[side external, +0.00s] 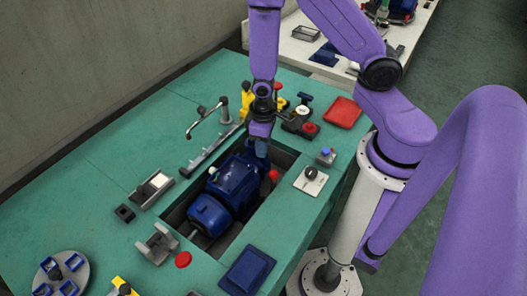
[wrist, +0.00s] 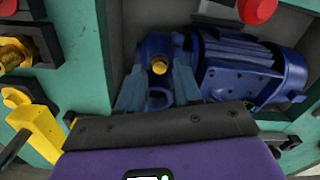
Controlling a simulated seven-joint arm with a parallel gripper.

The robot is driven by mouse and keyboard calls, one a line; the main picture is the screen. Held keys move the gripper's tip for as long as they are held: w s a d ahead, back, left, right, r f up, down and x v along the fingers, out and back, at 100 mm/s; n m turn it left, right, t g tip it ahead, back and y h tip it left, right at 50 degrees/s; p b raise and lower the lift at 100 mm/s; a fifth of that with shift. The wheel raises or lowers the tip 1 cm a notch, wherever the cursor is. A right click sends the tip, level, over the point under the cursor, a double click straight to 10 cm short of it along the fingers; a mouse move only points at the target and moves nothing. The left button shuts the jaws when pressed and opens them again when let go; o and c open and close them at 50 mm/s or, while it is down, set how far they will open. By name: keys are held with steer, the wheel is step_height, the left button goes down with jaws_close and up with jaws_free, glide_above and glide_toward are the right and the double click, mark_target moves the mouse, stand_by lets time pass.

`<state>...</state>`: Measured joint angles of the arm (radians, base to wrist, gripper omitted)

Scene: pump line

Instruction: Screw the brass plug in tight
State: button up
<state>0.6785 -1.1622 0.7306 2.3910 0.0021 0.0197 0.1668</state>
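The brass plug (wrist: 159,66) shows in the wrist view as a small yellow hex head on the end of the blue pump (wrist: 235,68). My gripper (wrist: 159,76) has its two fingers spread apart, one on either side of the plug in the picture. I see clear gaps between the plug and the fingers. In the side view my gripper (side external: 262,151) points down at the far end of the pump (side external: 236,182), and the plug is hidden there. I cannot tell how deep the plug sits.
The pump lies in a recess in the green table (side external: 95,205). Yellow fittings (wrist: 30,120) stand close to my gripper. A red knob (wrist: 256,10) is beside the pump. A red tray (side external: 343,112), a switch plate (side external: 311,180) and a blue tray (side external: 247,270) lie around the recess.

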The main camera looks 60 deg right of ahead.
steer(key=shift+f, duration=0.35)
stand_by(0.3)
jaws_close()
